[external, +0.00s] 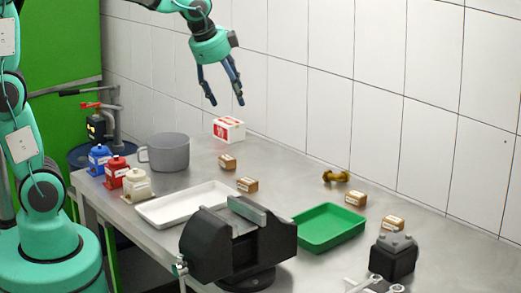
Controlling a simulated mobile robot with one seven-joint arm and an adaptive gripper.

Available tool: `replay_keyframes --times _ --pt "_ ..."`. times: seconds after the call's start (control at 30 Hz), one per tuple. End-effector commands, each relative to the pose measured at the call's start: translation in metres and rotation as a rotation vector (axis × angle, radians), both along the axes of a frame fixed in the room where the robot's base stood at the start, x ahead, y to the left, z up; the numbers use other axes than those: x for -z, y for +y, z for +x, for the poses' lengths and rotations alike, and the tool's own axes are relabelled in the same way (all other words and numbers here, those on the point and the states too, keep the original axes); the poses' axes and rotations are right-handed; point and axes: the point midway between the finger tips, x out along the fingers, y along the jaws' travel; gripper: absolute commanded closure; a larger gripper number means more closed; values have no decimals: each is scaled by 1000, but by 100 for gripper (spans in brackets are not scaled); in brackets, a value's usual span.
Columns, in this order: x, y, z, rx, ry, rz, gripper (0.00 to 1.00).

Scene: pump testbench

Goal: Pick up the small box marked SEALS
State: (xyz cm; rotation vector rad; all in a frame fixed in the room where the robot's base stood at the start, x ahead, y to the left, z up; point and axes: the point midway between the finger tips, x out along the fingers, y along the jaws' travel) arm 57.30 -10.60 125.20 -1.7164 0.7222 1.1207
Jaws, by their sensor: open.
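Several small brown boxes with pale labels stand on the steel table: one at the back (227,163), one just in front of it (247,185), and two further right (357,199) (393,224). The lettering is too small to read, so I cannot tell which is marked SEALS. My gripper (227,102) is open and empty, fingers pointing down, high above the back of the table. In the picture it is above the red and white box (229,129) and the rearmost brown box, clearly apart from both.
A white tray (155,213), a black vise (205,250) and a green tray (340,238) fill the front. A grey pot (168,152) and blue, red and cream containers (137,187) stand left. A brass fitting (336,177) lies near the tiled wall (380,120).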

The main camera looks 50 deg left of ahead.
Motion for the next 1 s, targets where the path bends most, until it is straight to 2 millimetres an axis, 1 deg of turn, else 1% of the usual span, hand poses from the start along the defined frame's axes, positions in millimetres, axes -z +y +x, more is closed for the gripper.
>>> replay_keyframes --times 0.03,0.1,0.27,0.4,0.47,0.67,0.7,0.87,1.0 --pt "1 -12 14 57 6 26 35" --pt "4 -26 33 141 11 65 35" --pt "15 -62 73 332 23 153 35" --pt "28 -97 105 501 29 228 35" --pt "35 -112 118 574 33 260 35" --pt "65 -167 157 818 45 367 35" --pt "72 -179 164 867 45 388 35" --pt "102 -225 188 1064 53 473 35" --pt "132 -267 204 1237 57 547 35"
